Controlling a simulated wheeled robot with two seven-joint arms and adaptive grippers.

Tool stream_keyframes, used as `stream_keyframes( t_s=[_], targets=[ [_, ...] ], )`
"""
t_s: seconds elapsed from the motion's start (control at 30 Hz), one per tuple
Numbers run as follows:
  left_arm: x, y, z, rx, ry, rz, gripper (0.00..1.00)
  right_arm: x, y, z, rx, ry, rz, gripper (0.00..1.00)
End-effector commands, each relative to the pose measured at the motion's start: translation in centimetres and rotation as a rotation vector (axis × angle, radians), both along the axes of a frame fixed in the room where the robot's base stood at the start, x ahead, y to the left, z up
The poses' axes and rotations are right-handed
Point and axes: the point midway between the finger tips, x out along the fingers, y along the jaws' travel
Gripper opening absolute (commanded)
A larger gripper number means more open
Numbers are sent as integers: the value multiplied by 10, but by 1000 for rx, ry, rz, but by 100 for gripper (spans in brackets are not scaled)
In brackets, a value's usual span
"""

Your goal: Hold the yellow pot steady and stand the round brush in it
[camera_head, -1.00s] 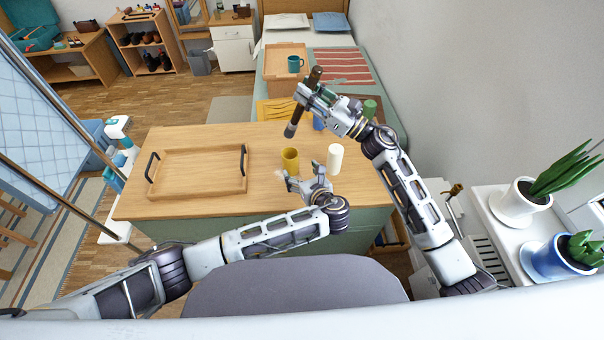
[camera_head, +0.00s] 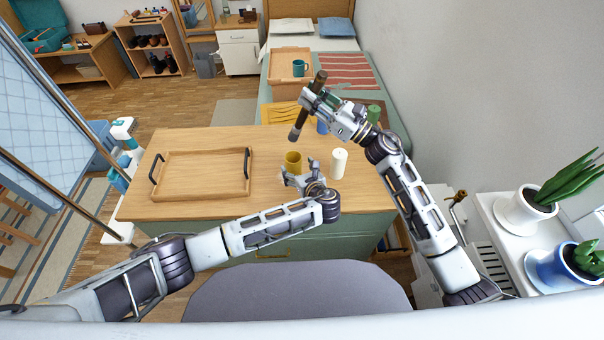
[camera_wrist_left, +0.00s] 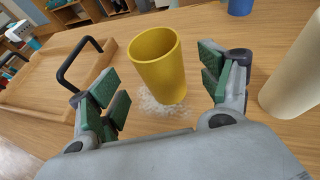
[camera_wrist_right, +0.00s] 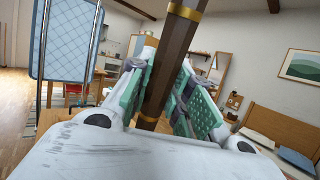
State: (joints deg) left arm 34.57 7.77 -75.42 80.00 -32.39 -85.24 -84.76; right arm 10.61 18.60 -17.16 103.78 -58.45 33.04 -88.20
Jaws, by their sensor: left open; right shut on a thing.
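The yellow pot (camera_head: 293,162) stands upright on the wooden dresser top, with white bits around its base in the left wrist view. My left gripper (camera_head: 297,178) is open just in front of the pot; in the left wrist view the pot (camera_wrist_left: 158,68) is between and slightly beyond its green-padded fingers, and I see no contact. My right gripper (camera_head: 310,98) is shut on the round brush (camera_head: 302,121), a brown handle with a gold band in the right wrist view (camera_wrist_right: 174,60). The brush hangs tilted, dark end down, above and behind the pot.
A white cylinder (camera_head: 339,164) stands right of the pot. A wooden tray (camera_head: 203,197) with black handles lies at the left of the dresser top. A blue cup (camera_head: 322,127) and a green cup (camera_head: 373,112) stand behind, near my right arm.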

Motion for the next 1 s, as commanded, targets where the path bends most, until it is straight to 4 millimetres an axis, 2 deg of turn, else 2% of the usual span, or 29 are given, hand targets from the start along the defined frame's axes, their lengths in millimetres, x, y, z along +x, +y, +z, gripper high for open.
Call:
stream_keyframes(
  t_s=[0.3, 0.5, 1.0],
  targets=[
    [30, 11, -13, 1, 0, 2, 78, 0, 0, 0, 1, -1, 0, 0],
    [43, 15, -19, -1, 0, 1, 78, 0, 0, 0, 0, 0, 0, 0],
    [50, 18, -22, -1, 1, 0, 78, 0, 0, 0, 0, 0, 0, 0]
  ],
)
